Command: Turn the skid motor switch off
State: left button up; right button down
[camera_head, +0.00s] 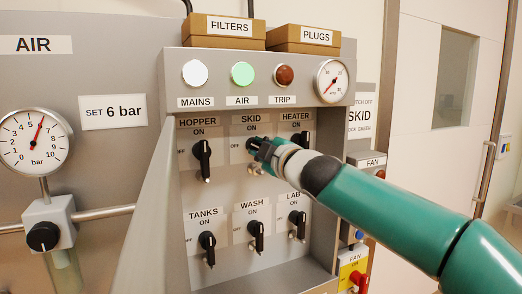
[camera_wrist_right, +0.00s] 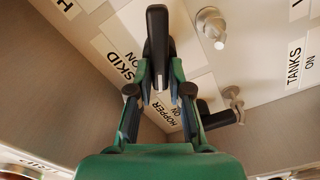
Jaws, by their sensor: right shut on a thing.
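The skid switch (camera_head: 251,144) is a black rotary handle under the SKID ON label in the upper middle of the grey panel. My right gripper (camera_head: 263,151), dark with green parts, reaches it from the right and hides most of the handle, so its angle is hard to read there. In the right wrist view the black skid handle (camera_wrist_right: 157,35) stands between the fingertips of my right gripper (camera_wrist_right: 160,78), which is shut on it. The SKID ON label (camera_wrist_right: 121,58) is beside it. My left gripper is not in view.
Close by are the hopper switch (camera_head: 203,160) on the left and the heater switch (camera_head: 299,140) on the right. The tanks (camera_head: 208,247), wash (camera_head: 256,236) and lab (camera_head: 298,223) switches sit below. The green AIR lamp (camera_head: 243,74) is above. A panel wall (camera_head: 148,205) juts out at left.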

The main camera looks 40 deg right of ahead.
jog(key=n, duration=0.3)
jog(key=f+n, duration=0.1)
jog(key=n, duration=0.1)
jog(key=shift+w+a+n, duration=0.15)
jog(key=shift+n, duration=0.25)
dwell(0.3)
jog(key=c, duration=1.1)
grip_release()
jog(key=shift+r, duration=0.1)
jog(key=shift+s+r, duration=0.1)
jog(key=shift+s, duration=0.1)
jog(key=v, duration=1.1)
jog(key=shift+s+a, duration=0.15)
jog(key=shift+s, duration=0.15)
